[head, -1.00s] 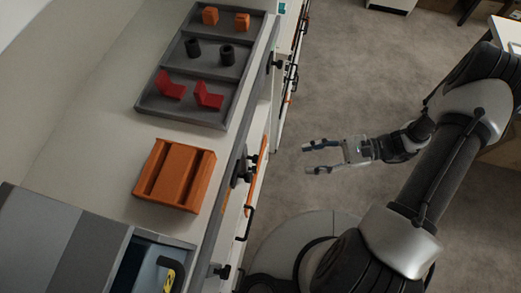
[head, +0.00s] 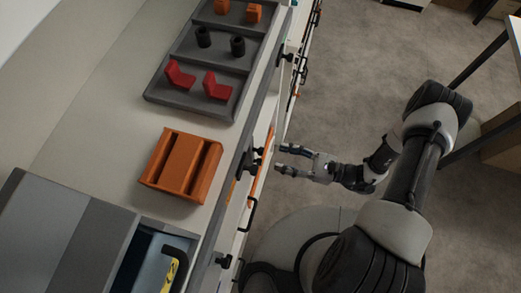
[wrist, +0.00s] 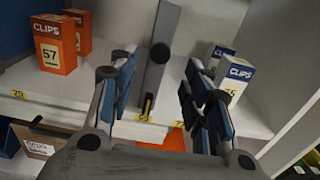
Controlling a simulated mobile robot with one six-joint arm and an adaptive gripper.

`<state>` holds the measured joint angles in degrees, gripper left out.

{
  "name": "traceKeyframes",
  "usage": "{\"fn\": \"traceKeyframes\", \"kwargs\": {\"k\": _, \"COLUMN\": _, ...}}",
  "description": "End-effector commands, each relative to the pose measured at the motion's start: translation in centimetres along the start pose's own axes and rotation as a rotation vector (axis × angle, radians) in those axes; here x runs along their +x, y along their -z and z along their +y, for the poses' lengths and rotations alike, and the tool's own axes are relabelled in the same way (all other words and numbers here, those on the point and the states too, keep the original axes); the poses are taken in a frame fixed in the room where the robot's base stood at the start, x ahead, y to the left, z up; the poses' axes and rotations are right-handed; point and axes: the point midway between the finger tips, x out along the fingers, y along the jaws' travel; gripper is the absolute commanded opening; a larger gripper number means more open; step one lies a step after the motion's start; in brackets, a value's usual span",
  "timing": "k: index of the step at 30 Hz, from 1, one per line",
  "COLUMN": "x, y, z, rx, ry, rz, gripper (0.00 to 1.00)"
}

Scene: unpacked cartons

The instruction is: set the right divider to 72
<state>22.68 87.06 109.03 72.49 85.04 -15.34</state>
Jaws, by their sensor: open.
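In the wrist view a grey upright divider (wrist: 168,22) with a black round knob (wrist: 160,53) stands on a pale shelf; whether it is the right divider I cannot tell. In the head view my gripper (head: 280,158) is at the cabinet front.
Orange CLIPS boxes (wrist: 54,45) stand left of the divider; white-and-blue CLIPS boxes (wrist: 233,75) stand close on its right. In the head view an orange slotted block (head: 182,165) and a grey tray (head: 190,98) of small parts lie on the counter. Handles and knobs protrude along the cabinet front.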

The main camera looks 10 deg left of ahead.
Motion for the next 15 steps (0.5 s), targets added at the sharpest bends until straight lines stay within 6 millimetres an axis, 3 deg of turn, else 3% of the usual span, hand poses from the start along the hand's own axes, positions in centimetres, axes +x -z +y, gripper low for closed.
{"fn": "traceKeyframes", "kwargs": {"k": 6, "x": 4.7, "y": 0.1, "z": 0.1, "rx": 0.002, "ry": -0.006, "rz": -0.001, "gripper": 0.45}}
{"fn": "traceKeyframes", "kwargs": {"k": 15, "x": 8.1, "y": 0.0, "z": 0.0, "rx": 0.000, "ry": -0.001, "rz": 0.000, "gripper": 0.45}}
